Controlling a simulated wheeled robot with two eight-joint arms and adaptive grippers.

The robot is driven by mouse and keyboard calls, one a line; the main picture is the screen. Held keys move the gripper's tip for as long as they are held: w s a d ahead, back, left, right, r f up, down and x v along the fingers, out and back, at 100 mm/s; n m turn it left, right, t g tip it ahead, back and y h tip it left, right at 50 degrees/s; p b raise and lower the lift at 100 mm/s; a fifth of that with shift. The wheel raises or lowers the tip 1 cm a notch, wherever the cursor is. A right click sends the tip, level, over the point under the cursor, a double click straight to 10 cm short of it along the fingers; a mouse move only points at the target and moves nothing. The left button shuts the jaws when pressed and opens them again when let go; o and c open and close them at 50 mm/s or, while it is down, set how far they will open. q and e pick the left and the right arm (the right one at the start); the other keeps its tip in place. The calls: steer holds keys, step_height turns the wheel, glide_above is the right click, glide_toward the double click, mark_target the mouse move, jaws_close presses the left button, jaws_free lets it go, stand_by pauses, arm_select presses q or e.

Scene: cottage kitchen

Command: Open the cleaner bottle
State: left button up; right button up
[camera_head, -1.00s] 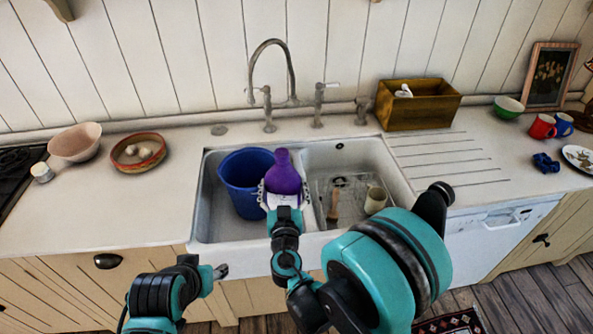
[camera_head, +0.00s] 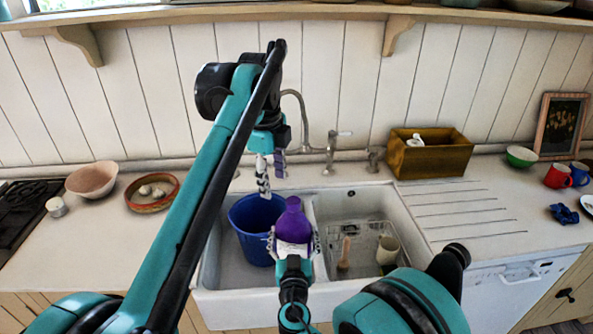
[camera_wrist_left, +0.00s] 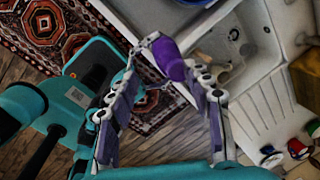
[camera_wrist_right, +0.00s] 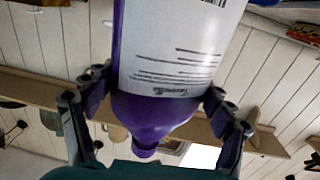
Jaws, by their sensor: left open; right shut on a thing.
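The purple cleaner bottle (camera_head: 293,222) is roughly upright over the sink, beside the blue bucket, in the head view. My right gripper (camera_head: 294,248) is shut around its lower body. In the right wrist view the bottle (camera_wrist_right: 150,110) shows a white printed label and a purple narrowing end between the fingers. My left gripper (camera_head: 271,177) is open and empty, pointing down, higher than the bottle and slightly left of it in the picture. In the left wrist view the bottle (camera_wrist_left: 168,60) appears beyond and between the spread fingers.
The blue bucket (camera_head: 250,222) stands in the left basin of the white sink (camera_head: 232,272). A wire rack (camera_head: 362,240) with a brush and cup is in the right basin. The tap (camera_head: 331,150) rises behind. A wooden box (camera_head: 430,160) stands on the right counter.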

mark_target(297, 199)
arm_select(q)
steer(key=d+m, duration=0.1)
steer(key=m, duration=0.1)
steer(key=w+d+m, duration=0.1)
steer(key=w+d+m+g, duration=0.1)
steer(key=d+m, duration=0.1)
steer(key=shift+w+d+r+m, duration=0.1)
steer(key=shift+w+r+m, duration=0.1)
steer(key=shift+m, duration=0.1)
steer(key=shift+d+f+m+g, duration=0.2)
steer(key=shift+d+m+g, duration=0.3)
steer(key=shift+m, duration=0.5)
steer(key=shift+d+f, duration=0.1)
steer(key=shift+f, duration=3.85)
steer(key=shift+c, duration=0.3)
